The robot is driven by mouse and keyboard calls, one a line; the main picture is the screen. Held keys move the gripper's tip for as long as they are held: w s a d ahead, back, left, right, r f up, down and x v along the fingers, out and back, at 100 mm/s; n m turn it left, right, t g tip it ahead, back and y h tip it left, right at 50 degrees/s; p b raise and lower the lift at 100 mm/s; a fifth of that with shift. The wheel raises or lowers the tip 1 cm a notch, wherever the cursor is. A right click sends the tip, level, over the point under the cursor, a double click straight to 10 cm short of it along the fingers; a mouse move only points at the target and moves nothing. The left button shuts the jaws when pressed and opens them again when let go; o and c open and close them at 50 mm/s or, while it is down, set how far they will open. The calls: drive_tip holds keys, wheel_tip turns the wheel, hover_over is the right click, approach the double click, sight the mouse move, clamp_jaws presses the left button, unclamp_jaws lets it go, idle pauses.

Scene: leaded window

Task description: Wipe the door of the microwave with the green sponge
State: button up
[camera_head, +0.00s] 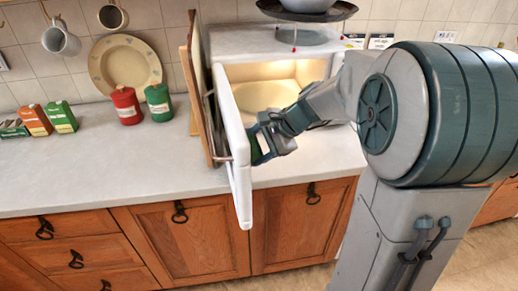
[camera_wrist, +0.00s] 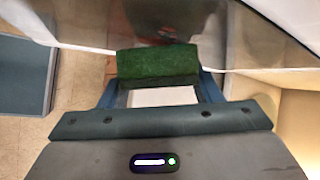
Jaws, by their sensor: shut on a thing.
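The microwave (camera_head: 285,45) stands on the counter with its door (camera_head: 233,140) swung open toward the front. Its lit inside shows a pale turntable plate. My gripper (camera_head: 258,145) is at the inner face of the open door. In the wrist view my gripper (camera_wrist: 160,85) is shut on the green sponge (camera_wrist: 158,64), held across between the fingers. The sponge lies close against the shiny inner face of the door (camera_wrist: 235,35); I cannot tell for sure if it touches. In the head view only a small green part of the sponge (camera_head: 256,150) shows.
Boards (camera_head: 199,90) lean behind the door on its left. A red canister (camera_head: 126,106), a green canister (camera_head: 158,103) and several small boxes (camera_head: 60,117) stand on the left counter (camera_head: 100,170). The counter's left front is clear.

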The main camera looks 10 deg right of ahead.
drive_tip(key=shift+w+a, duration=0.25)
drive_tip(key=shift+w, duration=0.35)
drive_tip(key=shift+w+a, duration=0.2)
drive_tip(key=shift+w, duration=0.35)
drive_tip(key=shift+s+d+b, duration=0.15)
drive_tip(key=shift+s+b, duration=0.05)
drive_tip(key=shift+s, duration=0.85)
drive_tip(key=shift+s+d+b, duration=0.15)
drive_tip(key=shift+s, duration=0.85)
drive_tip(key=w+d, duration=0.1)
drive_tip(key=d, duration=0.5)
drive_tip(key=shift+w, duration=0.3)
drive_tip(key=shift+w+d, duration=0.2)
drive_tip(key=shift+d, duration=0.5)
drive_tip(key=shift+w+d, duration=0.2)
drive_tip(key=shift+d, duration=0.45)
